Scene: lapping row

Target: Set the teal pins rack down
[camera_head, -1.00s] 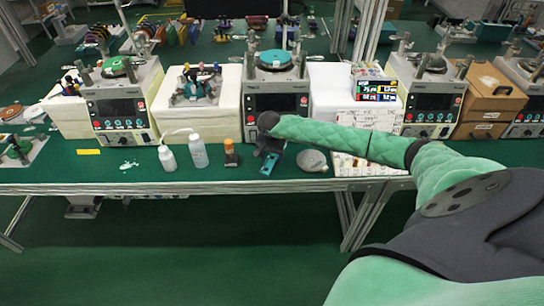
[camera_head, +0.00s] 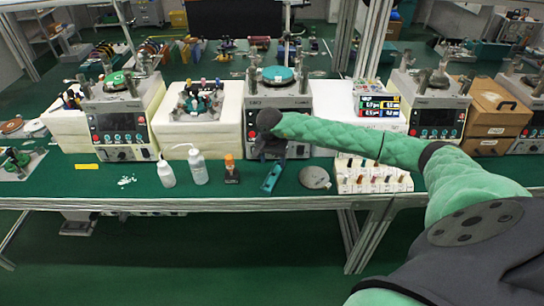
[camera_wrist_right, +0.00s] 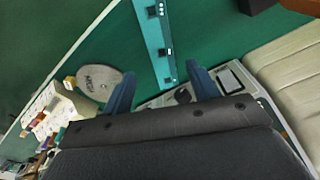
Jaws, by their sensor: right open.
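The teal pins rack (camera_head: 272,177) lies on the green bench top near its front edge, in front of the middle lapping machine. In the right wrist view it is a long teal bar (camera_wrist_right: 155,45) with small dark fittings, apart from the fingers. My right gripper (camera_head: 269,150) is just behind and above the rack in the head view. My left gripper is in neither view.
A round grey disc (camera_head: 315,178) and a white rack of coloured pins (camera_head: 372,178) stand right of the teal rack. An orange-capped bottle (camera_head: 231,170) and white wash bottles (camera_head: 198,168) stand left. The lapping machine (camera_head: 277,115) is close behind my gripper.

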